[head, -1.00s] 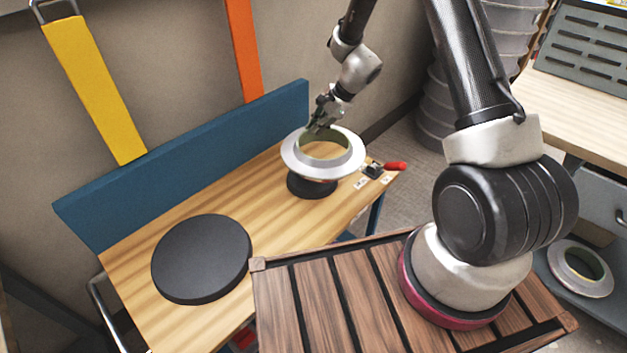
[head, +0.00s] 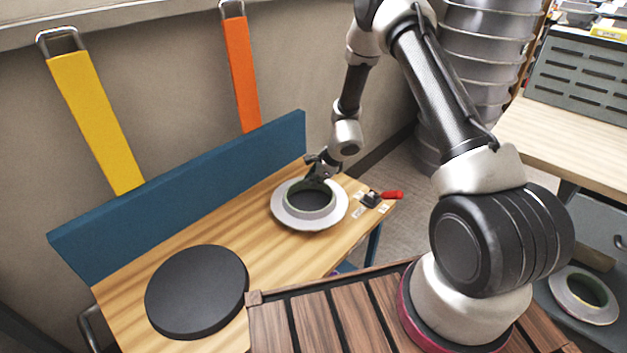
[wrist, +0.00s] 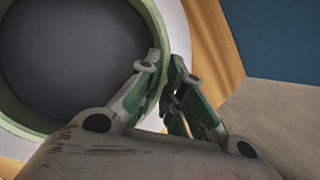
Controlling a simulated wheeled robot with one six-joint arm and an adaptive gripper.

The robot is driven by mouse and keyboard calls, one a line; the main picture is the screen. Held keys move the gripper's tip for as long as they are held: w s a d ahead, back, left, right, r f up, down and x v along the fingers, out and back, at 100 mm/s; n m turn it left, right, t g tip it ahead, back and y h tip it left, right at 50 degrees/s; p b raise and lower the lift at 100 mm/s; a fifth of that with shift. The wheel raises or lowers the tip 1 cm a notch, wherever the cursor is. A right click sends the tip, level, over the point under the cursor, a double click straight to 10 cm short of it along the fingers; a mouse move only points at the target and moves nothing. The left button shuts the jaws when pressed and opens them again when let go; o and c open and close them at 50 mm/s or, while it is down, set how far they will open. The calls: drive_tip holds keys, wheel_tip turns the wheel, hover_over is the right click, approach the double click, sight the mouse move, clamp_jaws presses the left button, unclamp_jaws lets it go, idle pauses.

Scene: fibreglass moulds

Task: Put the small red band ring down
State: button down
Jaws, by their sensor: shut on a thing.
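The ring (head: 283,213) has a wide pale silver flange and a greenish collar; no red band shows on it from here. It lies low and about level at the far right end of the wooden table. My gripper (head: 318,184) is shut on the back edge of its collar. In the wrist view my fingers (wrist: 166,68) pinch the green rim (wrist: 156,32) from both sides. A dark round surface (wrist: 70,60) fills the ring's opening. I cannot tell whether the ring's underside touches the support.
A large black disc (head: 197,291) lies on the table (head: 255,240) at left. A blue board (head: 180,200) stands along the back edge. Another ring (head: 583,308) lies on a low shelf at right.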

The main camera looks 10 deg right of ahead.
drive_tip(key=c, duration=1.6)
unclamp_jaws()
drive_tip(key=shift+o, duration=0.2)
drive_tip(key=s+d+r+n, duration=0.2)
drive_tip(key=s+r+n, duration=0.3)
drive_tip(key=r, duration=0.6)
drive_tip(key=s+d+r+n+y, duration=0.1)
drive_tip(key=s+r+n, duration=0.2)
drive_tip(key=s+r, duration=0.6)
drive_tip(key=s+d+r+n, duration=0.2)
drive_tip(key=s+r+n, duration=0.2)
drive_tip(key=r, duration=0.9)
drive_tip(key=s+d+r+n+h, duration=0.1)
drive_tip(key=s+d+r+n, duration=0.2)
drive_tip(key=s, duration=0.3)
drive_tip(key=s+d+r+n+h, duration=0.2)
drive_tip(key=s+d+r+n, duration=0.1)
drive_tip(key=s, duration=0.4)
drive_tip(key=s+d+r+n+h, duration=0.1)
drive_tip(key=s+d+r+n, duration=0.2)
drive_tip(key=s, duration=0.4)
drive_tip(key=shift+d+g+h, duration=0.3)
drive_tip(key=shift+d+h, duration=0.1)
drive_tip(key=shift+d, duration=0.5)
